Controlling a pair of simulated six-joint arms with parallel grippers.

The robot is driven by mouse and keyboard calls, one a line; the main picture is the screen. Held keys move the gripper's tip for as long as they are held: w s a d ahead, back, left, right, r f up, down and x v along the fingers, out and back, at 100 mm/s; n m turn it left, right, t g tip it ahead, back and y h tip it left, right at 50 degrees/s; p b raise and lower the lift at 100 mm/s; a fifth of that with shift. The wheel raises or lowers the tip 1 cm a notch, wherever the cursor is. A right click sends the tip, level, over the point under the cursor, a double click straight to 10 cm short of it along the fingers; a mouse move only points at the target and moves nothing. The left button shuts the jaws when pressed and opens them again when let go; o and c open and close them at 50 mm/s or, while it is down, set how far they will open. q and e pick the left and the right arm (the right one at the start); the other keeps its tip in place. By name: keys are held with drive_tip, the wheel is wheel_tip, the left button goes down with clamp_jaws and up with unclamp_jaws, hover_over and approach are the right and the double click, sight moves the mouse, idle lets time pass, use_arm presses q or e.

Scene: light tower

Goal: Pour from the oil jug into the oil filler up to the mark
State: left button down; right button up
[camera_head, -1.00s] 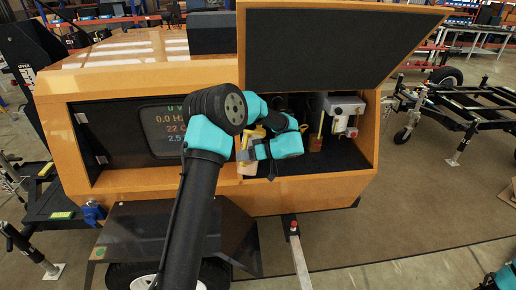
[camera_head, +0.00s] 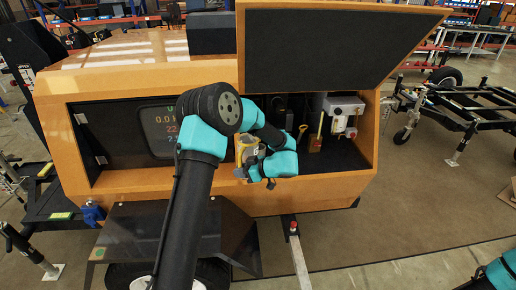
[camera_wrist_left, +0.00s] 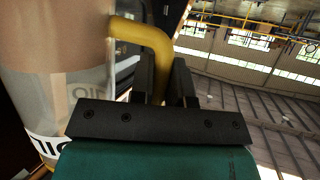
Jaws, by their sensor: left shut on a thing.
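The oil jug (camera_head: 246,150) is at the front of the open bay in the head view, partly covered by my left arm. My left gripper (camera_head: 254,170) is shut on its yellow handle, which shows in the left wrist view (camera_wrist_left: 150,42). That view also shows the jug's clear wall (camera_wrist_left: 85,85) with dark lettering and a brownish band above. The jug's exact tilt and its mouth are hard to make out. I cannot pick out the oil filler for certain; my arm covers part of the bay. My right gripper is out of view; part of my right arm is at the lower right corner.
The orange generator housing (camera_head: 310,190) frames the bay, with its door (camera_head: 335,50) raised above. Inside are a grey box (camera_head: 345,106), a yellow upright piece (camera_head: 320,124) and a small orange-brown block (camera_head: 315,145). A lit display panel (camera_head: 160,130) is to the left.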

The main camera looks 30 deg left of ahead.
sight(240, 160)
use_arm(q)
drive_tip(key=shift+f, duration=0.3)
drive_tip(key=shift+r, duration=3.05)
drive_tip(key=shift+f, duration=0.1)
